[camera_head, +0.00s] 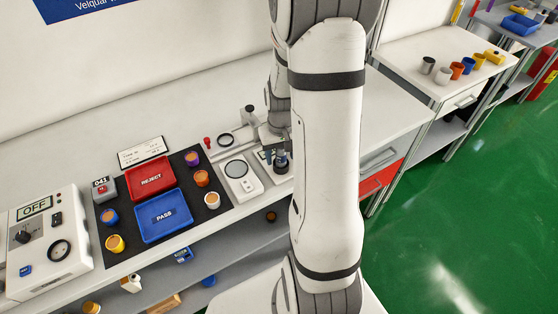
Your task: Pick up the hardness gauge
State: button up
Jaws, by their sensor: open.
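My gripper (274,152) is at the back of the bench, just left of my white forearm, which hides part of it. It is open and points down. A small dark upright piece with a round, light-ringed base (282,166) stands right under or beside the fingers; it may be the hardness gauge, but it is too small and too covered to be sure. I cannot tell whether the fingers touch it. A white card or panel with dark marks lies beside it, partly hidden.
A white device with a round plate (240,174) stands just left of the gripper. A black ring (226,140) and a small red-topped item (208,142) lie behind it. A black mat (181,237) holds a red REJECT tray (149,166), a blue PASS tray (148,230) and several coloured cups.

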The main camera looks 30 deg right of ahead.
jog(key=shift+c, duration=0.3)
jog(key=c, duration=1.1)
jog(key=shift+r, duration=0.1)
